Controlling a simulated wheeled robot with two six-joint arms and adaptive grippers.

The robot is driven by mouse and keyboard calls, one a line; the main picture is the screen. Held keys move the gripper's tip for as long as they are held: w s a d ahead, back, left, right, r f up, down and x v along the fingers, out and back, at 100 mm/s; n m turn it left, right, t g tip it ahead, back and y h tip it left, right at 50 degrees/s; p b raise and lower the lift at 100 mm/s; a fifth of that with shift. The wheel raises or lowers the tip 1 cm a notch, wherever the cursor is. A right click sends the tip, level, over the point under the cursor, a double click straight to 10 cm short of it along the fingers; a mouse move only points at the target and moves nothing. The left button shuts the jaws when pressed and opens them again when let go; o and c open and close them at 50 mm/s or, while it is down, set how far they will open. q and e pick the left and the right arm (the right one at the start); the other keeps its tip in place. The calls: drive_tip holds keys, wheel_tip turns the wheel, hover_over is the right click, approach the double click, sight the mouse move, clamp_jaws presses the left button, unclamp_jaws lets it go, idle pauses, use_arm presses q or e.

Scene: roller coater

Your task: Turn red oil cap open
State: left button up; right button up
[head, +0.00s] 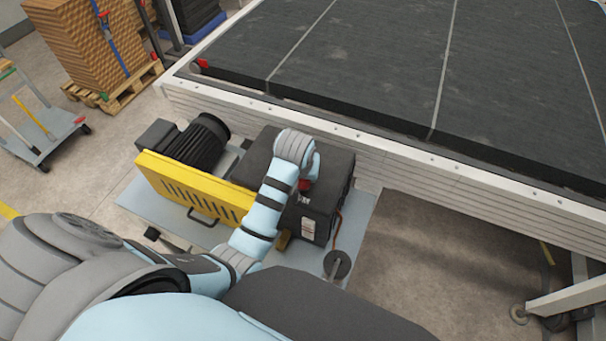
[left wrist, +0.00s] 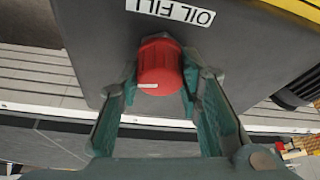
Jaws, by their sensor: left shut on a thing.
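The red oil cap (left wrist: 160,62) sits on the dark gearbox housing (head: 328,172), next to a white "OIL FILL" label (left wrist: 170,12). In the left wrist view a short white mark shows on the cap's near edge. My left gripper (left wrist: 161,78) has its two green fingers on either side of the cap and is shut on it. In the head view only a bit of the red cap (head: 305,185) shows beside my left wrist, which hides most of it and the fingers. My right gripper is not in view.
A yellow vented guard (head: 190,190) and a black motor (head: 200,140) stand left of the housing. A white-framed conveyor (head: 400,165) with a dark belt runs behind it. A copper-coloured pipe (head: 338,225) is at the housing's right. Open floor lies further right.

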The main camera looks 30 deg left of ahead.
use_arm(q)
drive_tip(key=n, duration=0.2)
drive_tip(key=n+y, duration=0.1)
drive_tip(key=n, duration=0.1)
drive_tip(key=shift+n+g+y, duration=0.3)
drive_tip(key=shift+g, duration=0.1)
drive_tip(key=n+g+y, duration=0.1)
drive_tip(key=n, duration=0.3)
drive_tip(key=shift+n, duration=0.3)
drive_tip(key=n+g, duration=0.1)
drive_tip(key=n, duration=0.1)
drive_tip(key=n+g, duration=0.1)
drive_tip(key=n, duration=0.1)
drive_tip(key=shift+n+y, duration=0.3)
drive_tip(key=shift+n+g+b, duration=0.4)
drive_tip(key=shift+n+g, duration=0.2)
drive_tip(key=shift+n, duration=1)
drive_tip(key=o, duration=1.1)
drive_tip(key=shift+o, duration=0.2)
